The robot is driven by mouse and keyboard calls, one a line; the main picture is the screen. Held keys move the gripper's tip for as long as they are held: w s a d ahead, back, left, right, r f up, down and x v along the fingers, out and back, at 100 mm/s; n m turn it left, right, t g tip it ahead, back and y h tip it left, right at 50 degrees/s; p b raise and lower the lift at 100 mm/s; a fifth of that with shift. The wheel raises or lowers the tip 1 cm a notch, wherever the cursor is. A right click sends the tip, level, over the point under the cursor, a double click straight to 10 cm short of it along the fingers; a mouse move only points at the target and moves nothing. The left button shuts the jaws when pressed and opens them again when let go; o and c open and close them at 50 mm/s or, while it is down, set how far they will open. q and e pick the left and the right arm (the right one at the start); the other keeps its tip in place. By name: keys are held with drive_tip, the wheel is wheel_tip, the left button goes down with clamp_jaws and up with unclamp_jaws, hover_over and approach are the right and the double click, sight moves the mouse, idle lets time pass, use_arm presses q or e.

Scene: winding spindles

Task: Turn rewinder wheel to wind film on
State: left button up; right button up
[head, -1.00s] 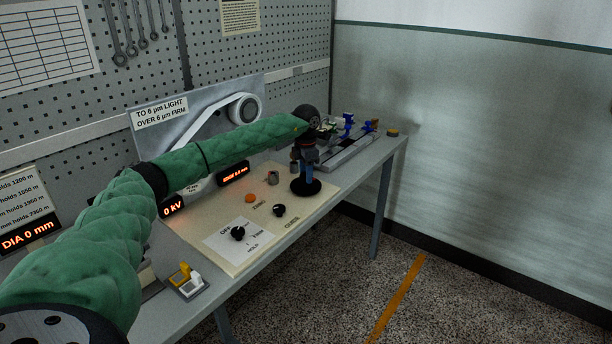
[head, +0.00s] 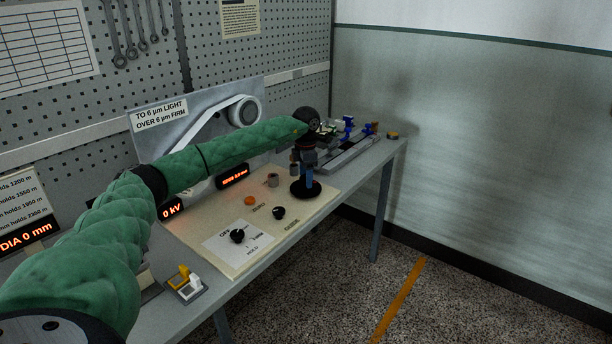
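The rewinder shows as a grey slanted panel with a white film path and a round white-rimmed roller or wheel (head: 243,111) at its upper right. My green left arm crosses in front of the panel and hides its lower part. My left gripper (head: 306,180) points down at the arm's far end, over a black round disc (head: 305,189) on the cream control board. A blue part shows between the gripper and the disc. I cannot tell whether the fingers are open or shut, or whether they touch the disc. My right gripper is not in view.
A yellow and white block (head: 188,284) sits at the bench's front edge. A grey rail with blue clamps (head: 348,124) stands at the far right. The floor on the right is clear.

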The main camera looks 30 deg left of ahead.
use_arm(q)
wheel_tip(320, 180, up, 7)
drive_tip(key=shift+f+b, duration=0.1)
drive_tip(key=shift+b, duration=0.7)
drive_tip(key=shift+r, duration=0.5)
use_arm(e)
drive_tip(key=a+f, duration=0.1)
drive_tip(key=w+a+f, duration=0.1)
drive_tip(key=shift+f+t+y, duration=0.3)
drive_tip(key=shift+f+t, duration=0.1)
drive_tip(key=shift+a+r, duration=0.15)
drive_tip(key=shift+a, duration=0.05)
